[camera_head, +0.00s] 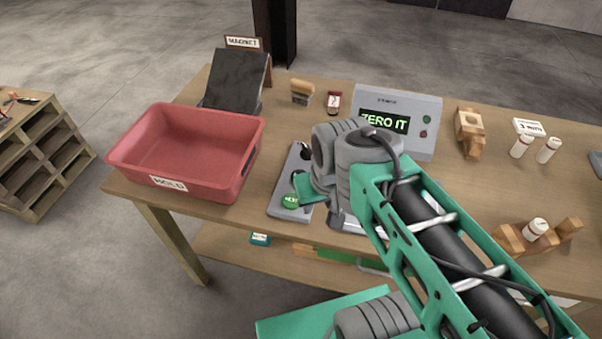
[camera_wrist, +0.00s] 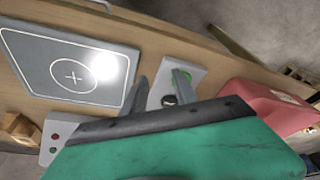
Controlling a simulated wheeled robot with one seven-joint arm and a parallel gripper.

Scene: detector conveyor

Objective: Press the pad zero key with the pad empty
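The grey key panel (camera_head: 277,206) lies left of the pad. It carries a green key (camera_head: 290,201) at its near end and dark round keys (camera_head: 305,151) farther back. In the wrist view the panel (camera_wrist: 193,67) shows its green key partly behind a finger and a dark key (camera_wrist: 169,101). The grey pad (camera_wrist: 30,50) with a cross mark is empty there, with a bright glare on it. My gripper (camera_wrist: 160,77) appears open and empty, its two fingers apart over the panel area. In the head view, my arm hides most of the pad. The display (camera_head: 385,122) reads "ZERO IT".
A red bin (camera_head: 185,182) labelled HOLD stands left of the panel. A dark slanted plate (camera_head: 235,80) by the MAGNET sign, a brush (camera_head: 302,92) and a red-topped item (camera_head: 333,102) are behind. White jars (camera_head: 520,146) and wooden blocks (camera_head: 468,130) are at right.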

